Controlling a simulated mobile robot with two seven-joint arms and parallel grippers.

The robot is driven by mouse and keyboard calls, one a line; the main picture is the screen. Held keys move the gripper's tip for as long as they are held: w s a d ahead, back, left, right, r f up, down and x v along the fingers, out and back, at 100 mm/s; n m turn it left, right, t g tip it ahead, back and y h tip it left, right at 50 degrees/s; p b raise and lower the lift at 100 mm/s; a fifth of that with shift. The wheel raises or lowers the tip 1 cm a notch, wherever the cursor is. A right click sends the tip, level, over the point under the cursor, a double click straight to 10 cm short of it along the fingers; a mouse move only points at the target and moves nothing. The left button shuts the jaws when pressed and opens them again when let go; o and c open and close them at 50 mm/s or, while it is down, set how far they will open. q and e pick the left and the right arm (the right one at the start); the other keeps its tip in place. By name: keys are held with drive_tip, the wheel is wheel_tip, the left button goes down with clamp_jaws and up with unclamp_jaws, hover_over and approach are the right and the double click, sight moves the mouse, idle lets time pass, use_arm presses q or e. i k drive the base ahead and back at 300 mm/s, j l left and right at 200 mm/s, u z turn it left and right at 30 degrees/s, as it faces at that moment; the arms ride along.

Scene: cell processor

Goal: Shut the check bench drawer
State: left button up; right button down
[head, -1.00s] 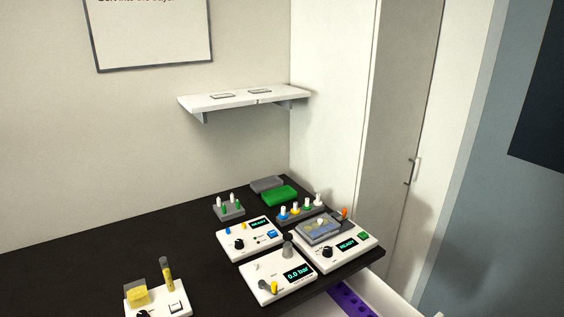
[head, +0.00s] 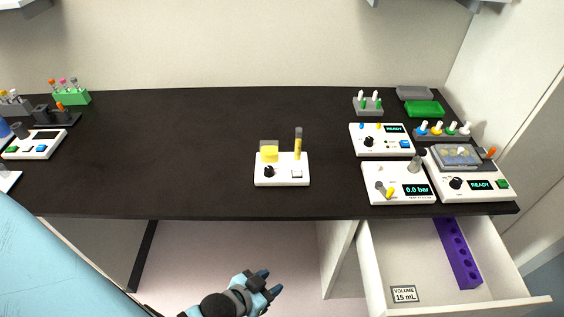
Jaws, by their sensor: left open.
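The check bench drawer (head: 420,263) is white and stands pulled out below the right end of the dark bench top (head: 220,140). Inside it a purple rack with a row of holes (head: 457,255) lies along the right side, and a small card reading "VOLUME 15 mL" (head: 404,294) lies at the front left. The drawer's front panel shows along the bottom right. My left gripper (head: 271,282) is open and empty, in front of the bench and to the left of the drawer, apart from it. My right gripper is not in view.
On the bench above the drawer stand several white devices, one showing "0.0 bar" (head: 399,184) and one "READY" (head: 470,187). A device with a yellow block and tube (head: 282,168) stands mid-bench. Racks stand at the far left. Open floor (head: 220,255) shows beneath the bench.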

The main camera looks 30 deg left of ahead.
sight(400, 251)
drive_tip(key=z, duration=0.95)
drive_tip(key=i+l+z, duration=0.15)
drive_tip(key=z, duration=0.25)
drive_tip(key=i+l+z, duration=0.1)
drive_tip(key=i+z, duration=0.15)
drive_tip(key=z, duration=0.2)
